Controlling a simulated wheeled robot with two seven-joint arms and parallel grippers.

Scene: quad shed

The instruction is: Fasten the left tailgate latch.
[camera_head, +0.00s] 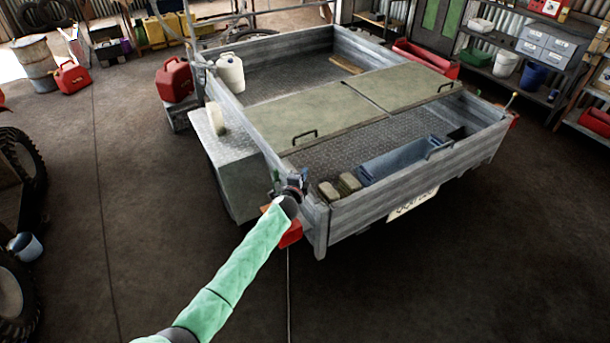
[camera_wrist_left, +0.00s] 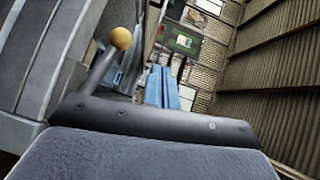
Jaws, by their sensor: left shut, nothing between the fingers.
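The grey metal trailer's tailgate (camera_head: 420,172) stands upright along its near side. The left latch lever (camera_wrist_left: 100,72), a grey bar with a yellow ball knob (camera_wrist_left: 121,38), shows in the left wrist view, slanting up to the knob. In the head view my gripper and wrist hide most of this latch. My left gripper (camera_head: 291,184) is at the tailgate's left corner. Its blue fingers (camera_wrist_left: 162,82) are shut and empty, to the right of the knob in the wrist view. I cannot tell whether they touch the lever. My right gripper is not in view.
The right latch knob (camera_head: 512,97) stands up at the tailgate's far right corner. A blue bin (camera_head: 400,162) lies inside the trailer behind the tailgate. A grey side box (camera_head: 232,165) is left of my gripper. The floor in front is clear.

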